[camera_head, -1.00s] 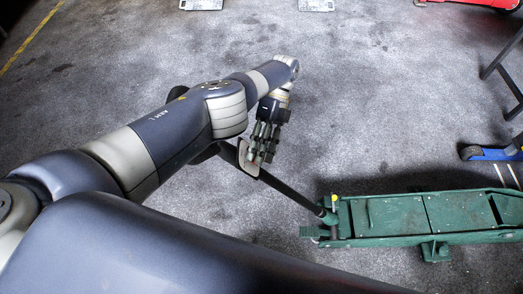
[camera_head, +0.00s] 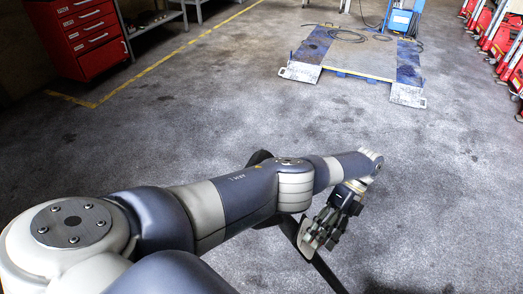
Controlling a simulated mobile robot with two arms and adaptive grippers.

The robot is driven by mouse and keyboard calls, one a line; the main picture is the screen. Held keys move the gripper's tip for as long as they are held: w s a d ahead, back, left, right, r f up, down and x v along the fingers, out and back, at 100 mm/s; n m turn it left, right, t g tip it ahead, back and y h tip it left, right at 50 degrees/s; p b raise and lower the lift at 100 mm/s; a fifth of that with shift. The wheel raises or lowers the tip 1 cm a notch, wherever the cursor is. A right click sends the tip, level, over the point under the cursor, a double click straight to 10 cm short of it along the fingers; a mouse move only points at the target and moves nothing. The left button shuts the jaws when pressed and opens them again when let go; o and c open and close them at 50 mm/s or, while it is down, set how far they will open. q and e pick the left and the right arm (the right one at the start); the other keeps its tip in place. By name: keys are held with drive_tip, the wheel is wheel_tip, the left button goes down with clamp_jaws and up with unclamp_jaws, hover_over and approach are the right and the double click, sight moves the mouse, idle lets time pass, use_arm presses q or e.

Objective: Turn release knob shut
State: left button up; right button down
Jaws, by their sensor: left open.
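My left gripper (camera_head: 324,236) hangs fingers down at the lower right of centre and is open. A black bar (camera_head: 328,273), the trolley jack's handle, runs from behind my left arm down past the fingers to the bottom edge. The fingers are beside or in front of this bar; I cannot tell whether they touch it. A dark rounded part (camera_head: 260,157) shows just behind my arm; I cannot tell whether it is the release knob. The jack's green body is out of the picture. My right gripper is not in view.
A low blue-and-grey lift platform (camera_head: 352,57) lies on the floor at the back. A red drawer cabinet (camera_head: 88,38) stands at the upper left, inside a yellow floor line (camera_head: 186,47). Red equipment (camera_head: 492,35) lines the right edge. The grey floor between is clear.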

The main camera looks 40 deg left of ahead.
use_arm(q)
drive_tip(key=shift+t, duration=0.3)
